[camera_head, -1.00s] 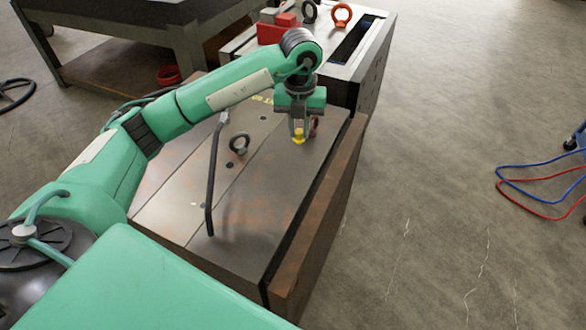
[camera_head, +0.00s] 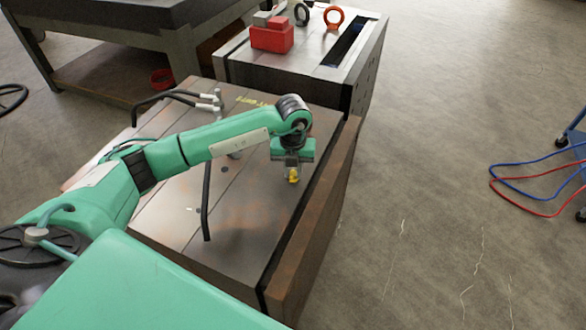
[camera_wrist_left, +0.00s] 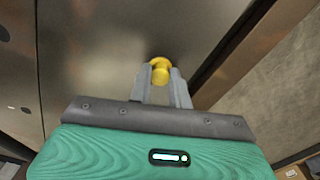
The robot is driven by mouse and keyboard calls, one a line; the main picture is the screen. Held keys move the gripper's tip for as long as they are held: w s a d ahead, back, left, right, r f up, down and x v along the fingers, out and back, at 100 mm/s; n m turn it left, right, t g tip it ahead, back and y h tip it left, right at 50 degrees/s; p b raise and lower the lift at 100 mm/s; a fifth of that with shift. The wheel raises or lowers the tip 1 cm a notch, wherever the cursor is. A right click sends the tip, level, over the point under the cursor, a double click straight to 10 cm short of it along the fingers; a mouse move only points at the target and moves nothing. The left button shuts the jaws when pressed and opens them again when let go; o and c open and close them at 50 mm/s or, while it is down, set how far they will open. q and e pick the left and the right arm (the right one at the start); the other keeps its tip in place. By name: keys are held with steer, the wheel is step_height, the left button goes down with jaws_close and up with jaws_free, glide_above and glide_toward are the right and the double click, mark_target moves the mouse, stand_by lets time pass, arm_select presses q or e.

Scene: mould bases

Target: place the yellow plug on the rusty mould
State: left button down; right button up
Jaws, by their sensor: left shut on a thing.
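The yellow plug (camera_head: 293,176) is between the fingers of my left gripper (camera_head: 292,170), which is shut on it. In the left wrist view the plug (camera_wrist_left: 160,70) sits at the tips of the two grey fingers (camera_wrist_left: 160,82), over the bare grey top. The rusty mould (camera_head: 250,215) is the large block with brown rust patches beneath my left arm. The plug is over its right part, close to the top surface; whether it touches I cannot tell. My right gripper is not in view.
A dark bent bar (camera_head: 207,200) stands on the mould to the left of the gripper. Behind is another mould (camera_head: 300,72) with a red block (camera_head: 271,38), a dark ring and an orange ring (camera_head: 334,17). Open floor lies right.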

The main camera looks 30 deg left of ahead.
arm_select(q)
steer(key=shift+f, duration=0.1)
steer(key=c, duration=1.3)
jaws_free()
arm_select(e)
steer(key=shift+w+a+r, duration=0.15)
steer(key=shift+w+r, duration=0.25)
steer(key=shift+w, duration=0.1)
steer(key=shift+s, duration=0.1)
